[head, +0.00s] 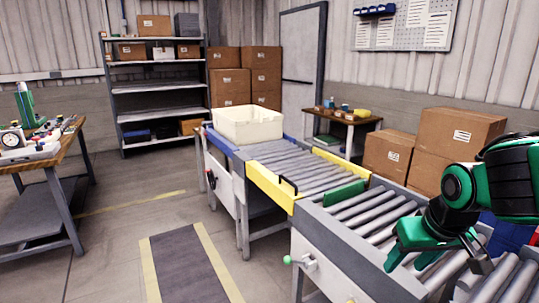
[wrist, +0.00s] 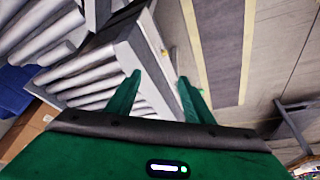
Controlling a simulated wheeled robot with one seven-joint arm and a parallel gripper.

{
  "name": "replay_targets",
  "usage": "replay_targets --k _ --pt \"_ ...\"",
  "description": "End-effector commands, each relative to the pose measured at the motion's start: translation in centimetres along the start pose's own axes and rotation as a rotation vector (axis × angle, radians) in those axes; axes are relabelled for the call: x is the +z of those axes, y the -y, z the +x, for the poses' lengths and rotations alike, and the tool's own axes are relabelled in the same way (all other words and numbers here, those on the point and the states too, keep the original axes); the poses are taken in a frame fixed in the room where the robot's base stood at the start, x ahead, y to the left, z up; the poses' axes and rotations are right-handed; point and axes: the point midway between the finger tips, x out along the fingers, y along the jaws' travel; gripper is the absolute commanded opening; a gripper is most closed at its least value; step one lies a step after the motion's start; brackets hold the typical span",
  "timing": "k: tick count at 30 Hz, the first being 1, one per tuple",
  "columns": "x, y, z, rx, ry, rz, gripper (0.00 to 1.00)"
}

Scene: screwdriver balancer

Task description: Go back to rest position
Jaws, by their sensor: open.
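My gripper (head: 432,262) is green and hangs over the near end of the roller conveyor (head: 372,205) at the right of the head view. In the wrist view my gripper (wrist: 158,92) shows two green fingers spread apart with nothing between them. The conveyor's rollers and light side panel lie below and beyond the fingers there. My arm comes in from the right edge of the head view.
A cream bin (head: 247,125) stands at the conveyor's far end. A yellow section (head: 270,185) crosses its middle. Cardboard boxes (head: 455,148) stand behind it on the right. A workbench (head: 45,150) is at left. The floor between, with a dark strip (head: 190,265), is clear.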

Motion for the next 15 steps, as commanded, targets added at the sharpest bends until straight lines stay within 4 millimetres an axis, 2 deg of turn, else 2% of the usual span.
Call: replay_targets --k 1,3,8,15 --pt "-0.2 0.6 -0.5 -0.004 -0.031 -0.004 0.47" --pt "1.3 -1.7 -0.5 0.021 0.018 0.057 0.47" --pt "4.8 -5.3 -1.2 0.060 0.108 0.178 0.47" --pt "11.9 -9.9 -3.2 0.096 0.274 0.414 0.47"
